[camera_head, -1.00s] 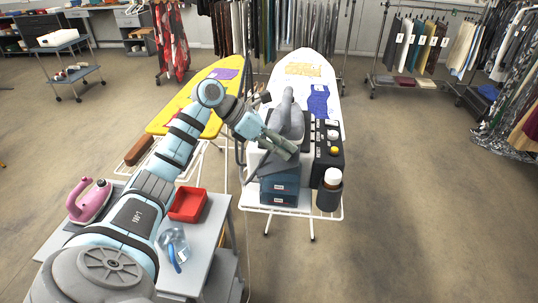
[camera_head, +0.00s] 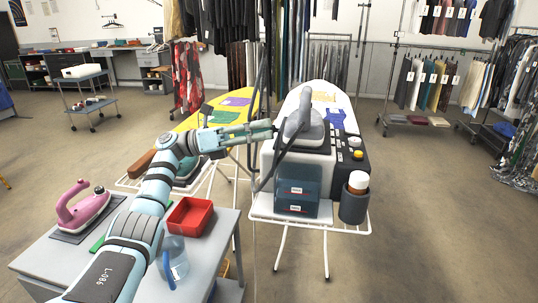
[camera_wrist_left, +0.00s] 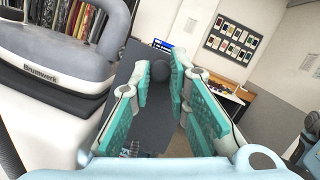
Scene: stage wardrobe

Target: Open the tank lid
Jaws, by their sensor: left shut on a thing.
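The steam station (camera_head: 318,165) stands on the near end of the white ironing board, with a grey iron (camera_head: 304,128) on top. Its dark blue tank (camera_head: 297,188) faces me at the front. My left gripper (camera_head: 268,129) reaches in level from the left, beside the iron. In the left wrist view its teal fingers (camera_wrist_left: 162,85) are closed around a dark round knob (camera_wrist_left: 160,70). A flat dark grey panel (camera_wrist_left: 150,125) shows beyond and below the fingers; it may be the lid, but its hinge and angle are hidden. My right gripper is out of view.
A hose or cord hangs close to my gripper. A white bottle (camera_head: 358,182) sits in a dark holder at the station's right. A pink iron (camera_head: 82,207), red tray (camera_head: 189,216) and clear jug (camera_head: 172,258) stand on the grey cart (camera_head: 60,257). Floor at right is clear.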

